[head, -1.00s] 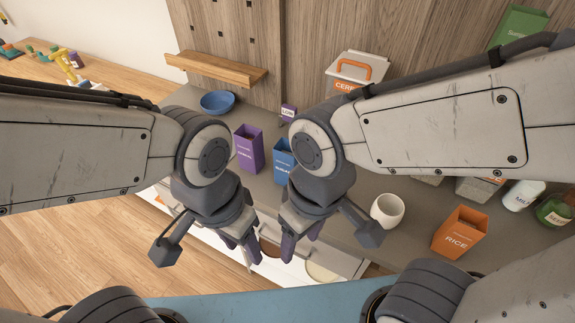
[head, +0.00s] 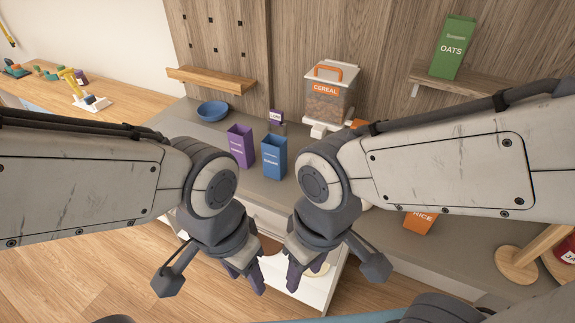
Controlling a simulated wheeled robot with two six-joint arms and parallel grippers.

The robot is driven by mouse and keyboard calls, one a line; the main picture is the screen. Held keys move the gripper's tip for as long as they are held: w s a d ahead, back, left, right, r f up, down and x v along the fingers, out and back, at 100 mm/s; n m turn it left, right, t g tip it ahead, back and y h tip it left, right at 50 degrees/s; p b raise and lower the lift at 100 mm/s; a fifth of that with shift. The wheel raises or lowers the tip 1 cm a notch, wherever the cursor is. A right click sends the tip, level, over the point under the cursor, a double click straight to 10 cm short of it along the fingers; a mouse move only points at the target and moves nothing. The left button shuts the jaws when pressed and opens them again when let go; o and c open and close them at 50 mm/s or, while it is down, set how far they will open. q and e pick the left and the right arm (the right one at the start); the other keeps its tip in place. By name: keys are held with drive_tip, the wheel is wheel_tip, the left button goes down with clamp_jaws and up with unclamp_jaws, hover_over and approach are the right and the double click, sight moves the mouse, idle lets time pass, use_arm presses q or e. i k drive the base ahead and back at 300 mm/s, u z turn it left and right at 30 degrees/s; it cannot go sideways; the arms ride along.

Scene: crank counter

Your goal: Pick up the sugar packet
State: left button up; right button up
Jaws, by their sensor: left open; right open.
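The blue packet (head: 274,160), whose small label looks like sugar, stands upright on the grey counter (head: 330,222), right of a purple packet (head: 240,147). My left gripper (head: 246,278) is open and empty, pointing down in front of the counter, below the blue packet in the picture. My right gripper (head: 305,277) is open and empty just to its right. Both are apart from the packet.
A blue bowl (head: 212,111) stands behind the packets at left. A cereal container (head: 327,95) stands at the back. An orange rice box (head: 419,222) is partly hidden by my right arm. Green oats (head: 451,48) stand on a shelf. An open drawer lies below my grippers.

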sight(274, 147)
drive_tip(key=z, duration=0.85)
drive_tip(key=i, duration=0.65)
drive_tip(key=u, duration=1.55)
